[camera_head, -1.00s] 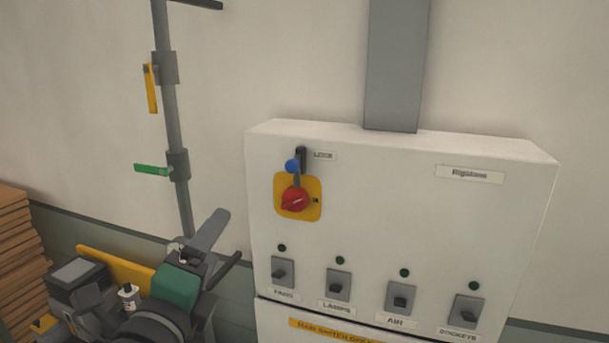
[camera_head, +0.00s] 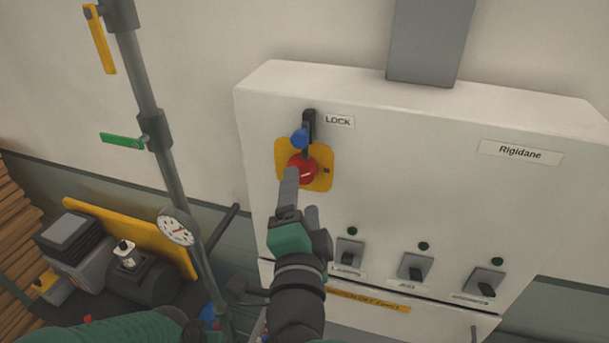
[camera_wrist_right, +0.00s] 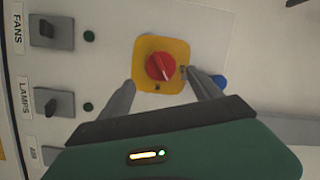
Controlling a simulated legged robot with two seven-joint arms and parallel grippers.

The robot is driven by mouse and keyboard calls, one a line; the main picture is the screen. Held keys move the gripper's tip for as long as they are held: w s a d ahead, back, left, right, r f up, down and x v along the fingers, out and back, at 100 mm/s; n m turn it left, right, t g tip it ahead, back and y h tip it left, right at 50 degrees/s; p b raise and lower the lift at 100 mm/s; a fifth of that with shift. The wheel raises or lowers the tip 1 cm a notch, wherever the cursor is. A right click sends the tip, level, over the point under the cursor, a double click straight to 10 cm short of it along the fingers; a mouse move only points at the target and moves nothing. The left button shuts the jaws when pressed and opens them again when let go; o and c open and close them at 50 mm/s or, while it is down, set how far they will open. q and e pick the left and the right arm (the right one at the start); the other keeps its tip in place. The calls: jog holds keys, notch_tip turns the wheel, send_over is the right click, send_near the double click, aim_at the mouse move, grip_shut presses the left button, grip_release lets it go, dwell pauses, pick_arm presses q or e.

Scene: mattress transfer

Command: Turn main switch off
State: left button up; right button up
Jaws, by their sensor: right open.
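The main switch is a red round knob (camera_head: 303,169) on a yellow plate (camera_head: 322,157), on the upper left of the white box (camera_head: 400,150). The knob also shows in the wrist view (camera_wrist_right: 160,67). A blue-headed part (camera_head: 299,138) at the black LOCK fitting (camera_head: 310,122) sits just above the plate. My right gripper (camera_head: 301,190) is open in front of the switch. In the wrist view its fingers (camera_wrist_right: 160,85) lie on either side of the knob, apart from it. I cannot tell its exact distance from the panel. My left gripper is not in view.
Several small grey switches (camera_head: 416,268) line the box's lower part; my right arm hides the FANS one in the head view. A vertical pipe (camera_head: 149,110) with yellow and green handles and a gauge (camera_head: 177,227) stands left. Machinery (camera_head: 80,250) is below.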

aim_at(301, 178)
jog(key=w+p, duration=0.1)
jog(key=w, duration=0.3)
jog(key=shift+w+a+r, duration=0.1)
jog(key=shift+w+r, duration=0.05)
jog(key=shift+d, duration=0.25)
jog(key=shift+c, duration=0.3)
jog(key=shift+w+d, duration=0.1)
jog(key=shift+w, duration=0.1)
jog(key=shift+c, duration=1.1)
jog(key=shift+w, duration=0.2)
jog(key=shift+c, duration=1.3)
jog(key=shift+a+f, duration=0.2)
jog(key=shift+a, duration=0.2)
jog(key=c, duration=0.8)
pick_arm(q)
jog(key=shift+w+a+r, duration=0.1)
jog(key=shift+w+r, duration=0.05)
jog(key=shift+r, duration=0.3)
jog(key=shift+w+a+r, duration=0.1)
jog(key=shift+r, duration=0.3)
